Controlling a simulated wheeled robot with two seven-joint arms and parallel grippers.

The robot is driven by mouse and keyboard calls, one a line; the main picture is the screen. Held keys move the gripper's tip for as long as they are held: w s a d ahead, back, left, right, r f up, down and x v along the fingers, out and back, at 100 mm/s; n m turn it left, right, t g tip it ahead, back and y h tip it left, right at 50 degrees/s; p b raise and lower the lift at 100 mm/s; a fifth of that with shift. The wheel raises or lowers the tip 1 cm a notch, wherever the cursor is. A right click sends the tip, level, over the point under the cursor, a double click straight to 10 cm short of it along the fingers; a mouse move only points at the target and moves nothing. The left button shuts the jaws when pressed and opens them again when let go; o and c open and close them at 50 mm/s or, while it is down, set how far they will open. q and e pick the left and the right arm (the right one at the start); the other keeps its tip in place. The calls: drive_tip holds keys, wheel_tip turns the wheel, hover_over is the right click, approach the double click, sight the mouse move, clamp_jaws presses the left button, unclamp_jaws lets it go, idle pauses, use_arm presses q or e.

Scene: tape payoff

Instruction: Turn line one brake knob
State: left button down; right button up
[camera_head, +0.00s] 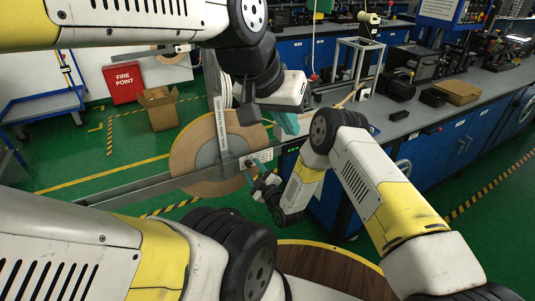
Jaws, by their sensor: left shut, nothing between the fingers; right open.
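A large brown tape reel (185,158) with a grey hub (208,153) stands upright on a grey metal beam (125,191). A small white label plate (259,157) is at the beam's right end. I cannot make out the brake knob for certain; the grippers and wrists crowd that area. My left gripper (288,123), with teal fingers, is shut and empty just right of the reel, above the label plate. My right gripper (252,174) is open at the reel's lower right, close to the beam's end; whether it touches anything I cannot tell.
A grey-topped blue workbench (400,118) with black boxes and a brown carton (457,92) runs along the right. A red fire point box (124,83), an open cardboard box (158,107) and a blue trolley (42,105) stand behind left. Green floor is clear between.

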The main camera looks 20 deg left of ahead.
drive_tip(key=shift+x, duration=1)
clamp_jaws()
drive_tip(key=shift+m, duration=0.4)
drive_tip(key=m, duration=0.8)
drive_tip(key=shift+m, duration=0.3)
drive_tip(key=m, duration=0.4)
drive_tip(key=shift+d, duration=0.1)
drive_tip(key=shift+f+m, duration=0.1)
drive_tip(key=shift+m, duration=2.2)
drive_tip(key=shift+t, duration=0.3)
